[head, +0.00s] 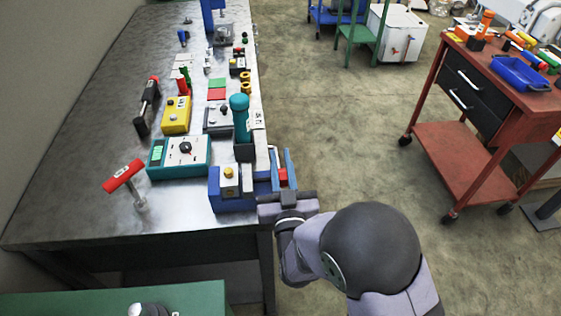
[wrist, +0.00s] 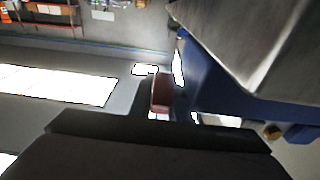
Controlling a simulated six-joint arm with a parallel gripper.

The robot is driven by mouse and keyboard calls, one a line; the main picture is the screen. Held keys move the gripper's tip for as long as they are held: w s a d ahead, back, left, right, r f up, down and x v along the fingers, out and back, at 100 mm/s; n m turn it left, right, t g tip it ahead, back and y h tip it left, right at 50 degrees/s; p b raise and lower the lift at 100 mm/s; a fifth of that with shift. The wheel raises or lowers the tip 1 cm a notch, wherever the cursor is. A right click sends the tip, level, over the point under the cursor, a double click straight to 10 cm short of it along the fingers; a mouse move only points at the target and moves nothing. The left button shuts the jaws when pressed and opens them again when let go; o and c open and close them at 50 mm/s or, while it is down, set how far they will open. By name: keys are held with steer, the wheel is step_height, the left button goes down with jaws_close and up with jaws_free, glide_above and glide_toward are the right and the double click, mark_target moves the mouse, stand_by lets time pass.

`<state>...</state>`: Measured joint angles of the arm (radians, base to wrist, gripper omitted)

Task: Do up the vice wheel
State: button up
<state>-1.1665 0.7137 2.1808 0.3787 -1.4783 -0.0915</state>
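A blue vice (head: 232,203) with a brass-coloured knob on top stands at the right front edge of the workbench. A red part (head: 283,175), which looks like the vice wheel or its handle, shows at its right side, just past the bench edge. My gripper (head: 283,165) is there, its two bluish fingers on either side of the red part. I cannot tell whether they press on it. In the wrist view a dark red upright piece (wrist: 161,93) stands near the middle, beyond the dark gripper body, with blue metal to its right. Most of the wheel is hidden.
A teal-handled tool (head: 240,118) stands right behind the vice. A teal meter (head: 180,157), a yellow box (head: 176,115) and a red T-handle tool (head: 123,176) lie to its left on the workbench (head: 75,165). A red trolley (head: 450,160) stands at right; the floor between is clear.

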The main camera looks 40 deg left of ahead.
mark_target(284, 182)
steer(key=o, duration=0.4)
steer(key=shift+c, duration=0.2)
steer(key=shift+d, duration=0.1)
steer(key=shift+s+d+f, duration=0.15)
steer(key=shift+s+d, duration=0.25)
steer(key=shift+s, duration=0.1)
steer(key=shift+b+v, duration=0.9)
steer(key=shift+v, duration=2.1)
